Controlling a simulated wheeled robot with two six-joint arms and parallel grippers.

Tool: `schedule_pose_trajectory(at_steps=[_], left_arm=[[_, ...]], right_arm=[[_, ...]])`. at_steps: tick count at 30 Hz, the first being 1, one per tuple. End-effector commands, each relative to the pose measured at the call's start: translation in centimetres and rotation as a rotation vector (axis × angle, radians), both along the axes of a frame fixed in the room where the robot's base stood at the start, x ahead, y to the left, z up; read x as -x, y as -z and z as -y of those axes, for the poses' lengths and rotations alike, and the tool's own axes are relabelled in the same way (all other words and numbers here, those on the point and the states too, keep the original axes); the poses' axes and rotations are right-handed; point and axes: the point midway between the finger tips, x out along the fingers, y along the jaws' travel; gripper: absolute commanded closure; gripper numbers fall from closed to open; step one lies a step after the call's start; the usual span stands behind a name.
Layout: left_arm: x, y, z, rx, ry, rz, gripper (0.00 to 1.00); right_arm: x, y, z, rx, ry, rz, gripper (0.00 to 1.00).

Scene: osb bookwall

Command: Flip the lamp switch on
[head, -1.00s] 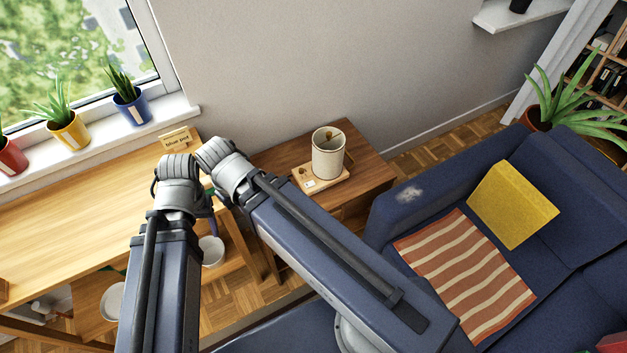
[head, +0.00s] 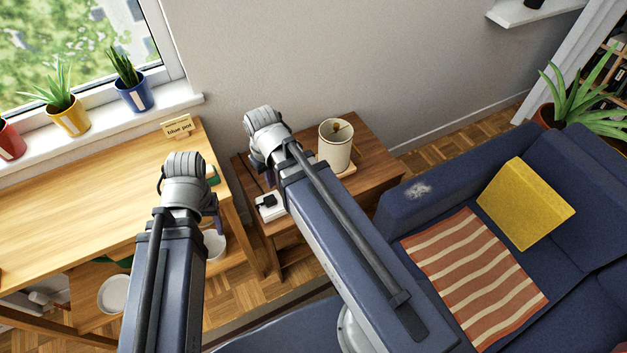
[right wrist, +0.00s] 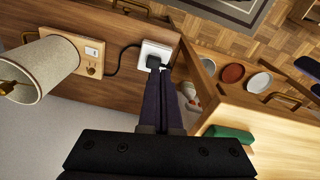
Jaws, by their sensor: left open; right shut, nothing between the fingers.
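The lamp, with a cream shade (head: 335,146) and wooden base, stands on the brown side table (head: 376,165). In the right wrist view its shade (right wrist: 40,70) is at the left, and the base (right wrist: 68,40) carries a small white switch (right wrist: 92,51). A dark cord runs from the base to a white box (right wrist: 157,48), also seen in the head view (head: 272,212). My right gripper (right wrist: 158,70) is shut and empty, its tips over the box's lower edge; I cannot tell whether they touch. My left gripper (head: 212,226) hangs by the desk's right end, fingers mostly hidden.
The wooden desk (head: 90,205) fills the left, with a "blue pot" sign (head: 178,127) at its back. A green object (right wrist: 228,133) lies near its end. Several potted plants line the windowsill. The blue sofa (head: 400,205) stands right of the side table.

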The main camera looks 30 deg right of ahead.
Motion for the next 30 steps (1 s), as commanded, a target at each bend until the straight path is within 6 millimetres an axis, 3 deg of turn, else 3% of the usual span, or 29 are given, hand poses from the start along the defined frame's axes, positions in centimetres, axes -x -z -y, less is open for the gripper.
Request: schedule_pose_trajectory(at_steps=[1, 6, 12, 15, 21, 30], left_arm=[[0.0, 1.8, 0.0, 0.000, 0.000, 0.000, 0.39], [0.0, 4.4, 0.0, 0.000, 0.000, 0.000, 0.39], [0.0, 6.5, 0.0, 0.000, 0.001, 0.000, 0.39], [0.0, 7.1, 0.0, 0.000, 0.001, 0.000, 0.39], [0.0, 7.5, 0.0, 0.000, 0.001, 0.000, 0.39], [0.0, 7.5, 0.0, 0.000, 0.001, 0.000, 0.39]], right_arm=[[-1.4, 1.7, 2.0, -0.014, 0.028, 0.020, 1.00], [-4.3, 4.1, 8.0, -0.056, 0.092, 0.095, 1.00], [-6.2, 5.9, 14.0, -0.080, 0.150, 0.171, 1.00], [-6.6, 6.4, 16.1, -0.082, 0.169, 0.198, 1.00], [-6.9, 6.6, 18.0, -0.085, 0.185, 0.222, 1.00], [-6.9, 6.6, 18.1, -0.085, 0.185, 0.223, 1.00]])
